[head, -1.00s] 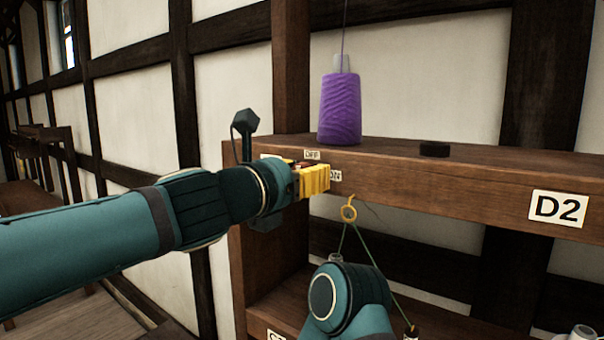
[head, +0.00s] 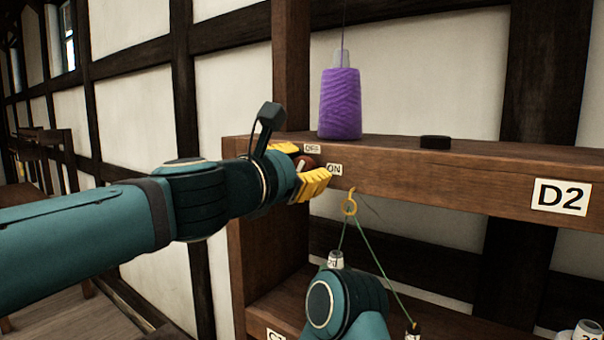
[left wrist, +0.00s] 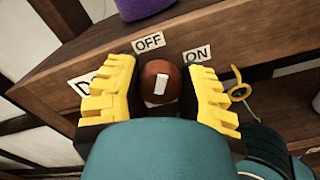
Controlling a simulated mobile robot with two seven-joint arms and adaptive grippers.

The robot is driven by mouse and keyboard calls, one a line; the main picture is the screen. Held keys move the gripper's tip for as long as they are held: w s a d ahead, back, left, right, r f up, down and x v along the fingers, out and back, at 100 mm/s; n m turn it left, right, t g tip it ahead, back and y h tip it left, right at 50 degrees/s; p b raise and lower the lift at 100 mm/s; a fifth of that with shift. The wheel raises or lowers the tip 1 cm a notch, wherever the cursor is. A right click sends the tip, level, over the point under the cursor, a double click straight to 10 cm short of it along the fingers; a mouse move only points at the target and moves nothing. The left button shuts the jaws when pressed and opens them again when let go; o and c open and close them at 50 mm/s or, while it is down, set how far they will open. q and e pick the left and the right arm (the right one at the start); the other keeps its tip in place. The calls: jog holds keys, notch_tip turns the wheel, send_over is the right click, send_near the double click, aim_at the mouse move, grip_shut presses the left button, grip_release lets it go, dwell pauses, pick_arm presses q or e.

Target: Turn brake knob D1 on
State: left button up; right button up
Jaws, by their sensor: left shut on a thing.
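The brake knob (left wrist: 151,92) is a round red-brown knob with a white pointer mark on the shelf's front beam; it also shows in the head view (head: 309,161). In the left wrist view an OFF label (left wrist: 149,43) is above it and an ON label (left wrist: 197,53) is at its upper right. The mark tilts slightly right of upright there. A partly hidden label starting with D (left wrist: 82,84) is at the left. My left gripper (head: 302,172) is shut on the knob, one yellow finger on each side. My right gripper is not in view.
A purple spool (head: 340,106) and a black disc (head: 435,142) stand on the shelf (head: 430,186). A D2 label (head: 561,197) is at the right. A yellow hook (head: 350,204) with green cord hangs below the beam, near my right arm.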

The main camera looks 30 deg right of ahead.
pick_arm(q)
jog(key=m+b, duration=0.1)
jog(key=m, duration=0.5)
jog(key=shift+s+m+b, duration=0.1)
jog(key=shift+m+b, duration=0.2)
jog(key=m+b, duration=0.1)
jog(key=m, duration=0.4)
jog(key=shift+f+m, duration=0.1)
jog(key=shift+m, duration=0.2)
jog(key=o, duration=1.2)
jog(key=shift+d, duration=0.15)
jog(key=shift+s+a+f, duration=0.1)
jog(key=shift+a, duration=0.45)
jog(key=v, duration=1.1)
